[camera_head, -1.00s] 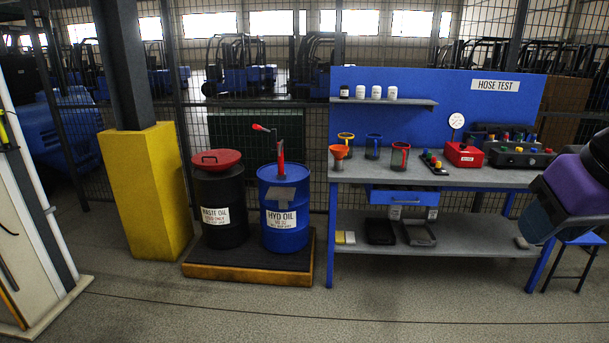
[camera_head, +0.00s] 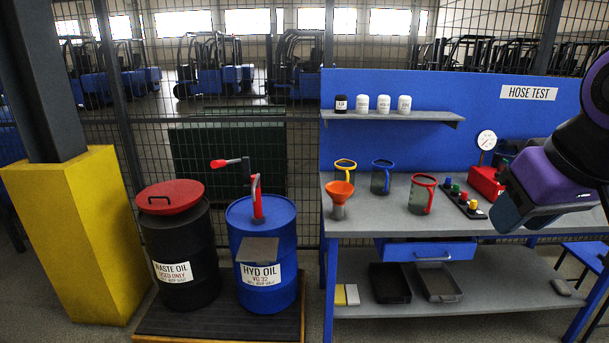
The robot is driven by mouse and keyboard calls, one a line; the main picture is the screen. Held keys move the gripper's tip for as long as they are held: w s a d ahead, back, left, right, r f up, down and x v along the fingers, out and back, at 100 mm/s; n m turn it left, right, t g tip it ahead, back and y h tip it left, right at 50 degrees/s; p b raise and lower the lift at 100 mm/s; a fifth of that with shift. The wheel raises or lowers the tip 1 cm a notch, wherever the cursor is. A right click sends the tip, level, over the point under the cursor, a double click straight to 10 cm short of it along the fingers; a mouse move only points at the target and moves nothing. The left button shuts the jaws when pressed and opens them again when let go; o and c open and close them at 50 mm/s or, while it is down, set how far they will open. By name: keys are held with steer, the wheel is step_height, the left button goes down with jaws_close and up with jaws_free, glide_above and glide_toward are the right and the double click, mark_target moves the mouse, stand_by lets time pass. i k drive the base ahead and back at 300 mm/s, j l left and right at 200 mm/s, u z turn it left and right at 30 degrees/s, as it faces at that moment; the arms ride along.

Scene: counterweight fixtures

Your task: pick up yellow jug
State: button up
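The yellow jug (camera_head: 345,171), dark-bodied with a yellow rim and handle, stands upright on the grey workbench top (camera_head: 500,220) near its left end, behind the orange funnel (camera_head: 340,193). A blue-rimmed jug (camera_head: 380,178) stands to its right, and a red-rimmed jug (camera_head: 422,195) stands farther right and nearer the front. My arm shows at the right edge, with its purple and dark end over the right part of the bench, well away from the yellow jug. The fingertips of my gripper cannot be made out.
The funnel partly screens the yellow jug's lower front. A shelf (camera_head: 420,116) with several small bottles hangs above the jugs. Coloured knobs (camera_head: 467,203) and a red box (camera_head: 487,182) lie to the right. A blue drum (camera_head: 262,235) and black drum (camera_head: 180,250) stand left of the bench.

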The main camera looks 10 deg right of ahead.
mark_target(344, 169)
steer(key=i+z, duration=0.1)
steer(key=i, duration=0.55)
steer(key=i+j, duration=0.15)
steer(key=i, duration=0.55)
steer(key=i+z, duration=0.15)
steer(key=i, duration=0.5)
